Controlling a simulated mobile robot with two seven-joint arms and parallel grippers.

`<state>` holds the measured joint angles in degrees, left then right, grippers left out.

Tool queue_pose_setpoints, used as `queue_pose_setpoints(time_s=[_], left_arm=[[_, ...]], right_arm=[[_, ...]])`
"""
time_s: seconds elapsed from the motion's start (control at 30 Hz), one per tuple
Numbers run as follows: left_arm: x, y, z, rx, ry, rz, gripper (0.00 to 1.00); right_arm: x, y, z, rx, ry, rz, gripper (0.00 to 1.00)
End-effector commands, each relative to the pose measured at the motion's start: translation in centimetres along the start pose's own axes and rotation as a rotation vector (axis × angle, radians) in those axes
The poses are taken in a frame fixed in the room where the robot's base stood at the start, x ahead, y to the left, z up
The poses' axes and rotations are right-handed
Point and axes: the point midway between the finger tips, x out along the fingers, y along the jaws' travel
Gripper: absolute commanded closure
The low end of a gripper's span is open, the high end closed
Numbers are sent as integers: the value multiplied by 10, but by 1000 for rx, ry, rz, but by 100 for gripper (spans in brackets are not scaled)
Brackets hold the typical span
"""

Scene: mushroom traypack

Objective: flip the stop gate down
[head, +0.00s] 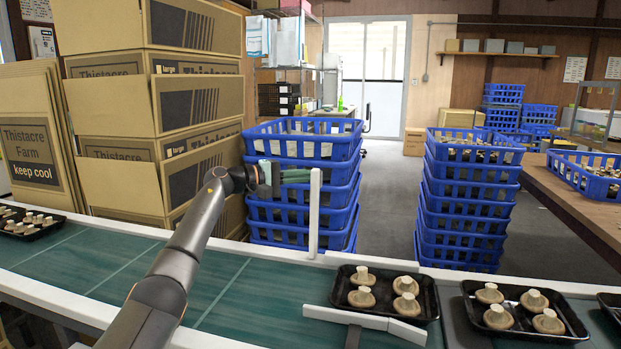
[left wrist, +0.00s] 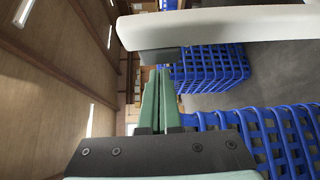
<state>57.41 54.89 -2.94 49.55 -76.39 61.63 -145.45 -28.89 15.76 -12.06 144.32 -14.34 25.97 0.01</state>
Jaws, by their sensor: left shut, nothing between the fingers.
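The stop gate (head: 314,212) is a white bar standing upright at the far edge of the green conveyor. In the left wrist view the white bar (left wrist: 220,25), with a dark end piece, crosses the top of the picture. My left gripper (head: 296,176) is level with the bar's upper part, its green fingers pointing right toward it. The fingers (left wrist: 160,85) are shut and empty, with their tips close to the bar; I cannot tell whether they touch. My right gripper is not in view.
The green conveyor (head: 235,290) carries black trays of mushrooms; one tray (head: 342,293) sits behind an angled white guide (head: 365,319). Stacked blue crates (head: 300,145) stand behind the gate, with more crates (head: 468,190) to the right. Cardboard boxes (head: 112,105) stand at left.

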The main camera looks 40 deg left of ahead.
Motion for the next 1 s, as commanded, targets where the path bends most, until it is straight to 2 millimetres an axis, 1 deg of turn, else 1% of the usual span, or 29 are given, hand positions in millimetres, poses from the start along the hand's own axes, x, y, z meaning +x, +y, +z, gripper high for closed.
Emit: queue_pose_setpoints(time_s=[0.03,0.3,0.77,1.0], left_arm=[[-2,-2,2,2,0,-2,100],[-7,0,10,0,-1,-1,100],[-7,0,12,1,-1,-1,100],[-6,1,25,4,-1,-3,100]], right_arm=[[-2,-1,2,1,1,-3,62],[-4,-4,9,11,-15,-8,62],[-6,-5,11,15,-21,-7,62],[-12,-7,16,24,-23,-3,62]])
